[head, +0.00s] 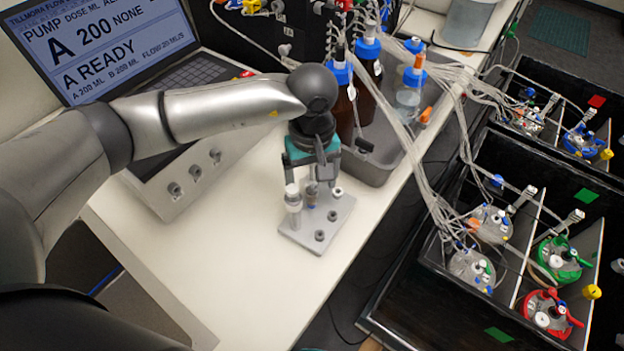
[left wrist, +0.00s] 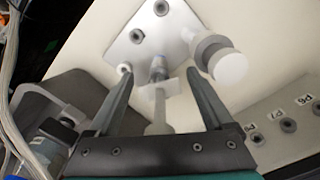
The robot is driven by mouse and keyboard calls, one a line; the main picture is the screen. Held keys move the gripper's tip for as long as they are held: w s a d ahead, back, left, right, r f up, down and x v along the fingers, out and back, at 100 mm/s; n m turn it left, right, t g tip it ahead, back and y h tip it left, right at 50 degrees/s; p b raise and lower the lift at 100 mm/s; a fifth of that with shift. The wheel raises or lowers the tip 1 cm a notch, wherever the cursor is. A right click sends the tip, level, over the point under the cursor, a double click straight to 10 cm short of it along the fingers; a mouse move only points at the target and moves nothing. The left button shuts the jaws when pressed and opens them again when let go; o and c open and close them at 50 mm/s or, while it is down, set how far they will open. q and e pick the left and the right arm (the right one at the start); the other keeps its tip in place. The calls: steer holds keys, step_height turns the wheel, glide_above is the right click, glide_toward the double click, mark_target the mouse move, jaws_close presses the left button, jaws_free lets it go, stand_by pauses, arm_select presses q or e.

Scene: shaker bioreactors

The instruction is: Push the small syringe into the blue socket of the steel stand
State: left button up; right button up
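The steel stand (head: 318,232) is a grey plate on the white bench; it also shows in the left wrist view (left wrist: 133,52). The small syringe (left wrist: 160,112) stands over the blue socket (left wrist: 157,70), its tip end at the socket; how deep it sits I cannot tell. My left gripper (head: 316,180) points down over the stand. In the left wrist view the left gripper (left wrist: 159,78) is open, its fingers either side of the small syringe with gaps showing. In the head view the gripper hides much of that syringe. My right gripper is out of view.
A larger white syringe (head: 293,208) stands on the stand close by the left gripper. A white-topped post (head: 337,192) is on the other side. A grey tub (head: 372,165) with bottles lies behind; the pump console (head: 190,185) is left. The front bench is clear.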

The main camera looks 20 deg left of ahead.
arm_select(q)
steer(key=shift+o, duration=0.4)
steer(key=shift+r, duration=0.1)
step_height(320, 180, up, 15)
steer(key=shift+r, duration=0.1)
stand_by(0.3)
